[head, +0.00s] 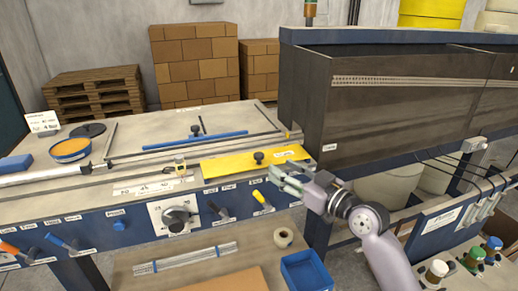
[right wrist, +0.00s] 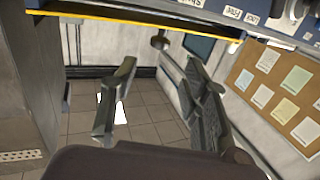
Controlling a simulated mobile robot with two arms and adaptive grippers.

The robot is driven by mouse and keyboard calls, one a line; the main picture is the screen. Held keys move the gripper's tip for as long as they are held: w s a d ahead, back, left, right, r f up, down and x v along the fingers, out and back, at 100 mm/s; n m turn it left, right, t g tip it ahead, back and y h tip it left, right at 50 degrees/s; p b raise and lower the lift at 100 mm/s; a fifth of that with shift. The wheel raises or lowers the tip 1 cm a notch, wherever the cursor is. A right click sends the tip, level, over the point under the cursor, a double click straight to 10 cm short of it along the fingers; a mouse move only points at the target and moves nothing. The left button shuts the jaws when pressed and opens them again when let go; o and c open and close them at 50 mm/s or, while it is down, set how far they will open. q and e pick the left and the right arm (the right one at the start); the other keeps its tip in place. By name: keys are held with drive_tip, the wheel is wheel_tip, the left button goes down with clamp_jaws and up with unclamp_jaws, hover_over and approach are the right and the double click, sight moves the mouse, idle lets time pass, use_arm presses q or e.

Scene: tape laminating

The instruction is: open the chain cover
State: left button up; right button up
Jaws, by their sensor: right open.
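The chain cover is a long yellow plate (head: 228,165) lying flat at the front right of the worktable in the head view, with a black knob (head: 259,157) on top. In the right wrist view a yellow edge (right wrist: 100,18) crosses the top, and a dark knob (right wrist: 160,42) sticks out from it. My right gripper (head: 280,178) is at the cover's front right edge, just right of and nearer than the knob. In the wrist view its two fingers (right wrist: 165,105) are apart with nothing between them. The cover looks shut. My left gripper is out of view.
A dark tall-sided tank (head: 400,105) stands right of the cover. A blue front panel (head: 90,229) carries a dial (head: 177,216) and several levers. Below are a tape roll (head: 283,237) and a blue bin (head: 306,271). A blue bar (head: 195,140) lies behind the cover.

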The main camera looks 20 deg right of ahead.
sight(262, 156)
drive_tip(key=p+x, duration=0.2)
drive_tip(key=x, duration=0.7)
drive_tip(key=shift+w+a, duration=0.1)
drive_tip(key=shift+w, duration=0.2)
drive_tip(key=shift+w+a, duration=0.1)
drive_tip(key=shift+w, duration=0.3)
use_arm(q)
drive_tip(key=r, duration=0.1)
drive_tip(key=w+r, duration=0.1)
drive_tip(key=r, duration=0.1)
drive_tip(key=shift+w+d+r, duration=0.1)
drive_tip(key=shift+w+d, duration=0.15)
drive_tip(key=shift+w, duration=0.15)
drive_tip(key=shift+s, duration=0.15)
use_arm(e)
drive_tip(key=shift+c, duration=0.4)
clamp_jaws()
